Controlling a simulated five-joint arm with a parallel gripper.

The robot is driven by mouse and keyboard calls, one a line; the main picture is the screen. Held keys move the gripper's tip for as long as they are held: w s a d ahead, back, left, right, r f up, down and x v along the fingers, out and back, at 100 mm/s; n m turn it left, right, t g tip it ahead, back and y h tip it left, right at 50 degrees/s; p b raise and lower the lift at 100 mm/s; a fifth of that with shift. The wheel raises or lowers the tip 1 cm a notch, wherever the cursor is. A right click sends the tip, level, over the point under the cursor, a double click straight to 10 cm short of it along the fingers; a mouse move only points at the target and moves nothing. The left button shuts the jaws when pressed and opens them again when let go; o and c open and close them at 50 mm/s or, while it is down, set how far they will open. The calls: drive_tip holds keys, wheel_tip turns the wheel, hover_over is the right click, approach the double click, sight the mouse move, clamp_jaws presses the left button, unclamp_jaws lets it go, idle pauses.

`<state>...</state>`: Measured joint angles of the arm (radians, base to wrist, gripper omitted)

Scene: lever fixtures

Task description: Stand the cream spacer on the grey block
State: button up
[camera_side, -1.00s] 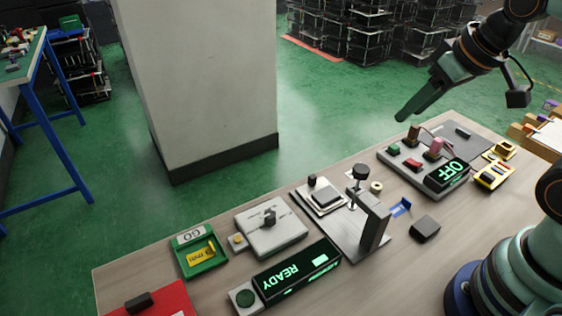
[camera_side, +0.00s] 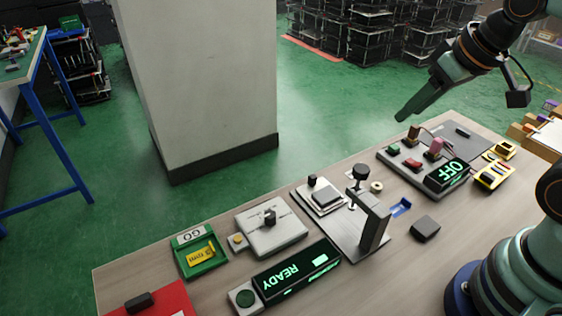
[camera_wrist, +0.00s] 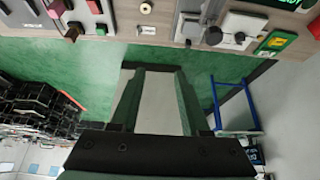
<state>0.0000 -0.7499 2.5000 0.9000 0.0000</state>
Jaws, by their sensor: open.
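The cream spacer (camera_side: 376,187) is a small round ring lying on the wooden bench, just right of the clamp's black knob in the side view. A small cream round piece at the top edge of the wrist view (camera_wrist: 146,8) appears to be it. A dark grey block (camera_side: 425,228) sits alone on the bench, to the right of the clamp post, with its top bare. My gripper (camera_side: 402,117) is high above the bench's far edge, apart from both. In the wrist view its two fingers (camera_wrist: 157,74) are spread with nothing between them.
A clamp post (camera_side: 373,220) stands left of the block, and a blue bracket (camera_side: 400,207) lies between spacer and block. A READY display (camera_side: 292,272) is at left. Bare bench lies in front of the block.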

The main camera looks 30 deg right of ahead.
idle(0.4)
drive_tip(key=o, duration=0.3)
drive_tip(key=shift+o, duration=0.2)
drive_tip(key=n+g, duration=0.6)
drive_tip(key=n, duration=0.8)
hover_over(377, 185)
drive_tip(key=f, duration=1.9)
drive_tip(key=shift+w+a+f, duration=0.25)
drive_tip(key=shift+w+f, duration=0.1)
drive_tip(key=shift+m, duration=0.3)
drive_tip(key=f, duration=0.2)
drive_tip(key=s+f, duration=0.1)
drive_tip(key=f, duration=0.1)
drive_tip(key=shift+d, duration=0.2)
drive_tip(key=shift+w+f, duration=0.1)
drive_tip(key=shift+f, duration=0.45)
